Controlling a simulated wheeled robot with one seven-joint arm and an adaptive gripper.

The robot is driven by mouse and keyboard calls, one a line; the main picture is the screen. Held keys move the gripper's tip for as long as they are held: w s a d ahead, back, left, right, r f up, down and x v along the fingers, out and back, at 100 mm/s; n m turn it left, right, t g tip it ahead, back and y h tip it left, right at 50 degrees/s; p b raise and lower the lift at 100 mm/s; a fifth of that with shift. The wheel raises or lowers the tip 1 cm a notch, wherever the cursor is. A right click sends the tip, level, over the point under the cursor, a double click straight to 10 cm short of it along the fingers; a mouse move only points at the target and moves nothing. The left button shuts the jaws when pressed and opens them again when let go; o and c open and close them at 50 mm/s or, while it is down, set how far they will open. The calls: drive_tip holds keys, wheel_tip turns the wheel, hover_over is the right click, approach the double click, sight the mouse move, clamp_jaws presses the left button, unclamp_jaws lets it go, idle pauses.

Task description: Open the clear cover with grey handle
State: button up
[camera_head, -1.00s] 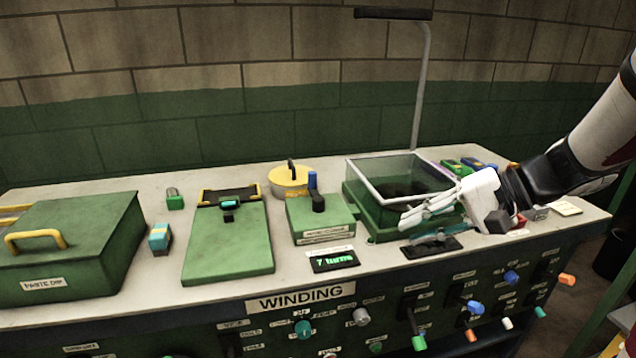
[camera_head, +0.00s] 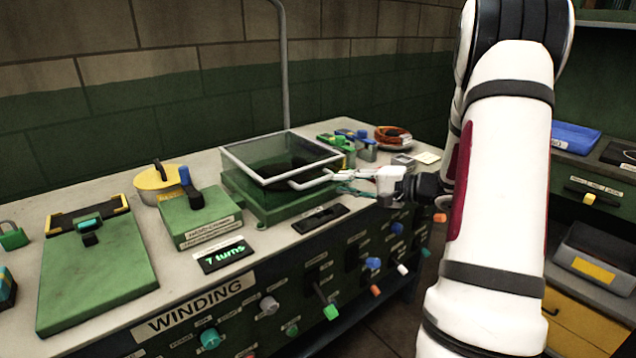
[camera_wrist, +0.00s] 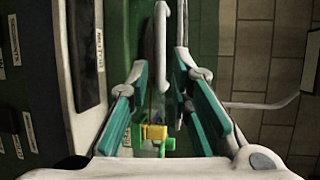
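The clear cover (camera_head: 262,167) with pale grey edges sits closed over a green base (camera_head: 262,206) on the bench. Its grey handle (camera_head: 312,180) sticks out from the front right side. My gripper (camera_head: 343,184) is at the handle, coming from the right. In the wrist view my gripper (camera_wrist: 161,72) is open, with one teal finger on each side. The grey handle (camera_wrist: 160,45) reaches down into the gap between the fingers. I cannot tell whether either finger touches it.
A black slotted plate (camera_head: 320,218) lies on the bench below my gripper. A green box with a blue-knobbed lever (camera_head: 197,200) stands left of the cover. Coloured blocks (camera_head: 345,143) and a copper coil (camera_head: 393,135) lie behind. Several knobs project from the front panel.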

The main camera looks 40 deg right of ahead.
sight(320, 182)
drive_tip(key=x, duration=0.8)
drive_tip(key=shift+a, duration=0.1)
clamp_jaws()
